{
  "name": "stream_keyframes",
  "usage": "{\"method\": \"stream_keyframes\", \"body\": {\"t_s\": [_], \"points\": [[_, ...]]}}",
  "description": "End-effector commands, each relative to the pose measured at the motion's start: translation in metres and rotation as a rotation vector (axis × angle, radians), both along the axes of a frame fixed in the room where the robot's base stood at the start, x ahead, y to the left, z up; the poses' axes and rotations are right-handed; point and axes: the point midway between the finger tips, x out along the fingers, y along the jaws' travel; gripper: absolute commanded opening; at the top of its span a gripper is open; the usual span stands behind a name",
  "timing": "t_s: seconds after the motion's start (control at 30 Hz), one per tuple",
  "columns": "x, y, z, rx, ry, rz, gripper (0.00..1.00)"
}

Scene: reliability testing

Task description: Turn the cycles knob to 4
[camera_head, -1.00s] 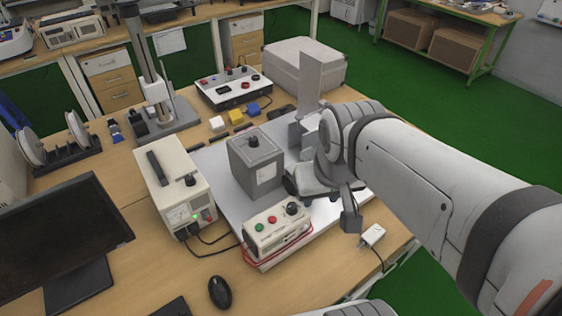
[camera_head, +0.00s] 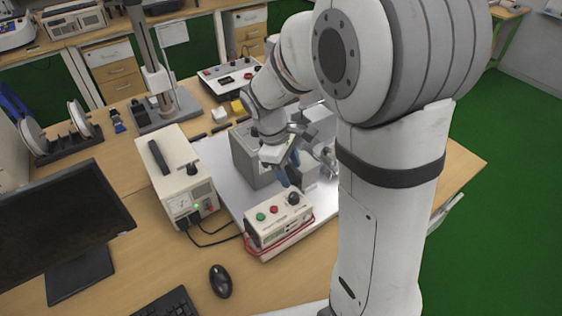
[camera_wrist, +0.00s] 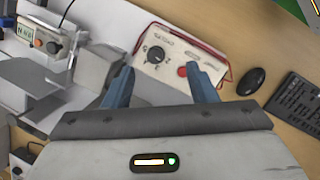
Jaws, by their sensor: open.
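The cycles knob is a round black dial (camera_head: 293,199) on the right part of the top panel of a small cream control box (camera_head: 262,240). A red and a green button sit beside it. The wrist view shows the knob (camera_wrist: 156,55) on the panel with its printed scale, too small to read; the pointer setting cannot be told. My gripper (camera_head: 287,178) is open and empty, just behind and above the box in the head view. In the wrist view its two blue fingers (camera_wrist: 163,80) are spread, with the knob beyond and between them and the red button near the right finger.
A grey box (camera_head: 245,160) stands close behind my gripper on the white board. A cream power supply (camera_head: 176,175) with cables is to the left. A red lead loops around the control box. A mouse (camera_head: 220,281) and keyboard (camera_head: 166,304) lie in front on bare wood.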

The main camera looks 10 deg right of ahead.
Motion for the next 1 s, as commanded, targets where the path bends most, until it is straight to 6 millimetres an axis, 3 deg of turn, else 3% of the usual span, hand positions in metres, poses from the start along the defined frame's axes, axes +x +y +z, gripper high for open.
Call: {"method": "stream_keyframes", "body": {"t_s": [0.1, 0.3, 0.8, 1.0], "points": [[0.017, 0.007, -0.029, -0.037, 0.08, 0.122, 0.52], [0.029, 0.012, -0.051, -0.064, 0.14, 0.222, 0.52], [0.019, -0.012, -0.113, -0.066, 0.148, 0.226, 0.52], [0.018, -0.016, -0.124, -0.065, 0.145, 0.227, 0.52]]}}
